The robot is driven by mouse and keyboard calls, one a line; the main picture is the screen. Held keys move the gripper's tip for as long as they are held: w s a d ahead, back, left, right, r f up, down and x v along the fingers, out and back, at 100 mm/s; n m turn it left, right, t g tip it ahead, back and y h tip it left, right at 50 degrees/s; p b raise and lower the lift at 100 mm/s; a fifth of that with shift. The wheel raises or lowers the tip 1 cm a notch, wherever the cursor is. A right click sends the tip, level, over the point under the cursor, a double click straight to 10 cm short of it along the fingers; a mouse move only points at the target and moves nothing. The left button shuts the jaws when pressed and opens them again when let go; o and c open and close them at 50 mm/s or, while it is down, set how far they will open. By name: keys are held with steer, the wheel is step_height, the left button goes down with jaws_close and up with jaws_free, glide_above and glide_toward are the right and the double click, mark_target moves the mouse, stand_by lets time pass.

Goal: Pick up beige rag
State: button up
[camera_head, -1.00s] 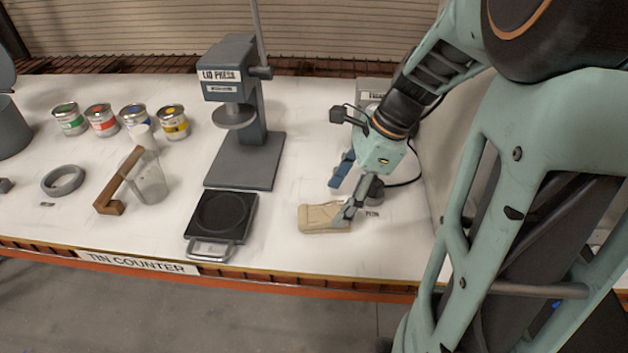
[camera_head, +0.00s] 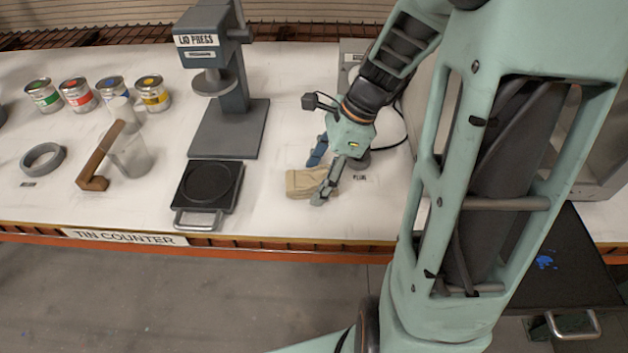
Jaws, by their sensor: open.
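The beige rag (camera_head: 302,183) lies folded on the white counter near its front edge, right of the black scale. My gripper (camera_head: 318,180) is over the rag's right part, with its fingers pointing down and left. The fingers are apart, one dark finger in front of the rag's right end and one blue-tipped finger behind it. The near finger hides part of the rag's right end. I cannot tell whether a finger touches the rag.
A dark plug (camera_head: 361,161) sits right of the rag.

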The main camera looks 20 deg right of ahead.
steer(key=shift+f, duration=0.2)
steer(key=shift+c, duration=0.2)
steer(key=c, duration=1.1)
